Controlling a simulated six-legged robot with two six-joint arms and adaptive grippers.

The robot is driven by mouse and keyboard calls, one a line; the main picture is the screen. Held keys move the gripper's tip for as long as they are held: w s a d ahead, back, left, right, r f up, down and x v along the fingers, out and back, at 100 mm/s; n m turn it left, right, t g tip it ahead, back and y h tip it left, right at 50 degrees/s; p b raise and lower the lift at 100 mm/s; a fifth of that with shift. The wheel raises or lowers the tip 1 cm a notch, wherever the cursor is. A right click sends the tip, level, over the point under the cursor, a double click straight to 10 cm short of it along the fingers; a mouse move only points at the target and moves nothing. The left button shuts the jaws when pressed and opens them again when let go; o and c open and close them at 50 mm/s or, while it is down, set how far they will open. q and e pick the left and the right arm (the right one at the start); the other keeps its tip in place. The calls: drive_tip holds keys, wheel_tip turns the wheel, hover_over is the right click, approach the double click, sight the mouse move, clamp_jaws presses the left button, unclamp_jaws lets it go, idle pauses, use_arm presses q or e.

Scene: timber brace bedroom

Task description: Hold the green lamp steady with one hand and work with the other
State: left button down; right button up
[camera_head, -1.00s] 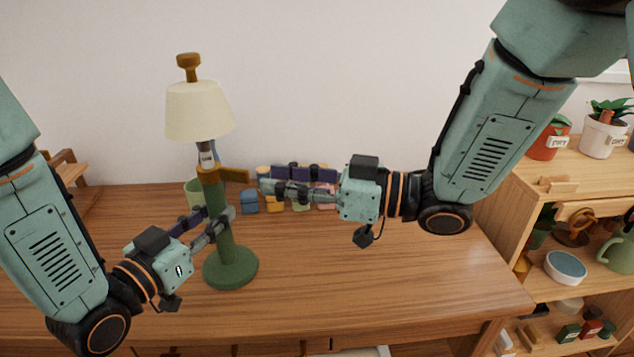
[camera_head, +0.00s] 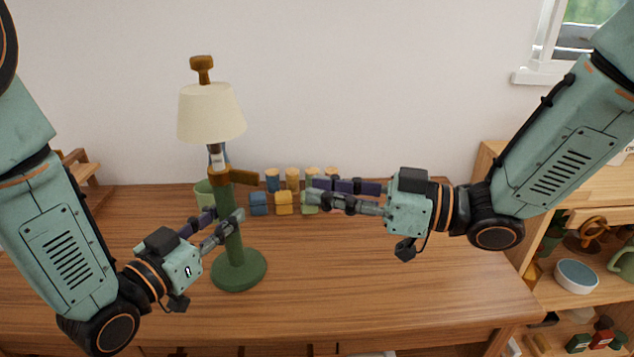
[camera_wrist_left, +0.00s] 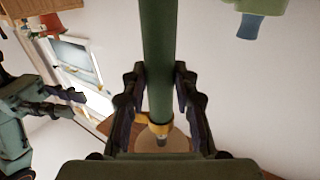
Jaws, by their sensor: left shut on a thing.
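The green lamp stands upright on the desk. It has a round green base (camera_head: 239,270), a green stem (camera_head: 228,195), a brown collar with a side arm (camera_head: 237,175), a cream shade (camera_head: 210,112) and a brown knob (camera_head: 202,68) on top. My left gripper (camera_head: 226,222) is shut on the stem, below the collar. In the left wrist view the stem (camera_wrist_left: 159,60) runs between its two fingers. My right gripper (camera_head: 312,190) is to the right of the lamp, apart from it. Its fingers look parted, with nothing visibly held.
Behind the right fingers, several small coloured blocks (camera_head: 284,203) and wooden-topped jars (camera_head: 292,179) stand on the desk (camera_head: 350,290). A light green cup (camera_head: 204,194) stands just behind the lamp. A shelf unit with a blue-topped bowl (camera_head: 576,275) is at right. The desk's front right is clear.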

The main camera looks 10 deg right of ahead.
sight(234, 176)
drive_tip(key=shift+w+d+f, duration=0.25)
drive_tip(key=shift+w+f, duration=0.25)
drive_tip(key=shift+w, duration=0.05)
drive_tip(key=shift+w+d+f, duration=0.2)
drive_tip(key=shift+w+f, duration=0.3)
drive_tip(key=shift+w, duration=0.05)
drive_tip(key=shift+c, duration=1.4)
drive_tip(key=shift+w+d+f+m+g, duration=0.1)
drive_tip(key=shift+w+d+m+g, duration=0.15)
drive_tip(key=shift+w+m, duration=0.3)
drive_tip(key=shift+w+d+m+g, duration=0.15)
drive_tip(key=shift+w+m+g, duration=0.1)
drive_tip(key=shift+w+m, duration=0.25)
clamp_jaws()
drive_tip(key=w+d+r+m+g+y, duration=0.1)
drive_tip(key=w+d+r+m+g, duration=0.2)
drive_tip(key=m, duration=1)
drive_tip(key=s+a, duration=0.1)
drive_tip(key=a, duration=1.1)
drive_tip(key=shift+s+a+f, duration=0.15)
drive_tip(key=shift+s+a, duration=0.05)
drive_tip(key=shift+s, duration=0.1)
